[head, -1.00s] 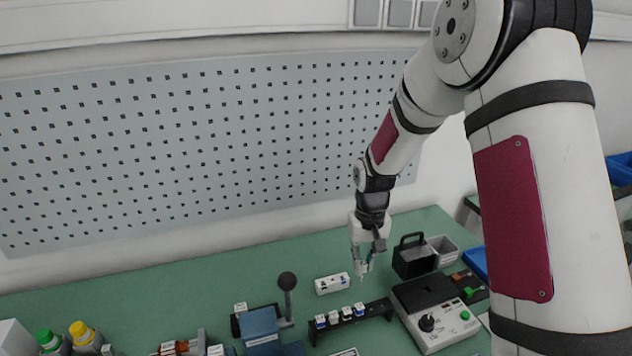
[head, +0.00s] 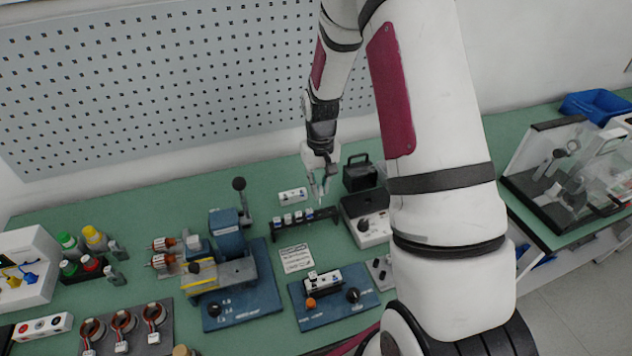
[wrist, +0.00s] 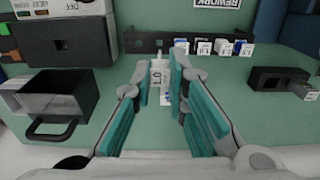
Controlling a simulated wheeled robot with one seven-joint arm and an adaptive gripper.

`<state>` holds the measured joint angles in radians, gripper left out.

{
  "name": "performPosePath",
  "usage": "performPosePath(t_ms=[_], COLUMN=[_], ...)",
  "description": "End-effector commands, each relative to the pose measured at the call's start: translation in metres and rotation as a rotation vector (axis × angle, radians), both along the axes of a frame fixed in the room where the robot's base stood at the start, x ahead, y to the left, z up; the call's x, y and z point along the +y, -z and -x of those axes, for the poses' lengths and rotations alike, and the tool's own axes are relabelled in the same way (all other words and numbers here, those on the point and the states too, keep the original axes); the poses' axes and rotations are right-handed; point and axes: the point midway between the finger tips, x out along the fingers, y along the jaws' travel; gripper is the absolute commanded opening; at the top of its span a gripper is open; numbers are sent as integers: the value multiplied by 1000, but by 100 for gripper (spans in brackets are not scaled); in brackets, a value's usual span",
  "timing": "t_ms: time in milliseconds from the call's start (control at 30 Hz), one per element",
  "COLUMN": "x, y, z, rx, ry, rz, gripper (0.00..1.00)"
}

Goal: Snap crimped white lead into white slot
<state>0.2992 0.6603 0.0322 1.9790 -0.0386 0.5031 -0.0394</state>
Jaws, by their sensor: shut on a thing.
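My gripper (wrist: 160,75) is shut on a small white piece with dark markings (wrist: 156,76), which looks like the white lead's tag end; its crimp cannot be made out. In the head view my gripper (head: 320,196) points down just behind the right part of a black rack (head: 322,217), apart from it. Several white-topped, partly blue pieces (head: 287,219) stand in the rack's left part. The rack also shows in the wrist view (wrist: 145,43). A white block with dark marks (head: 293,196) lies left of my gripper. I cannot tell which opening is the white slot.
A black handled box (head: 360,174) and a grey-white control unit (head: 367,220) stand at the right. A blue press with a lever (head: 228,238) stands left. A blue fixture with a white-topped block (head: 323,283) is in front. Green mat is clear behind the white block.

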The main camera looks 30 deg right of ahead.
Motion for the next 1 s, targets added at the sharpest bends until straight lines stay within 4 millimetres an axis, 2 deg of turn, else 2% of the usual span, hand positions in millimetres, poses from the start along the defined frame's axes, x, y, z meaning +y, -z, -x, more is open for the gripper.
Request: performPosePath(t_ms=[233, 1000], x=[0, -1], y=[29, 31], z=[-1, 0], rx=[3, 0], ry=[1, 0], rz=[-1, 0], gripper=[0, 0])
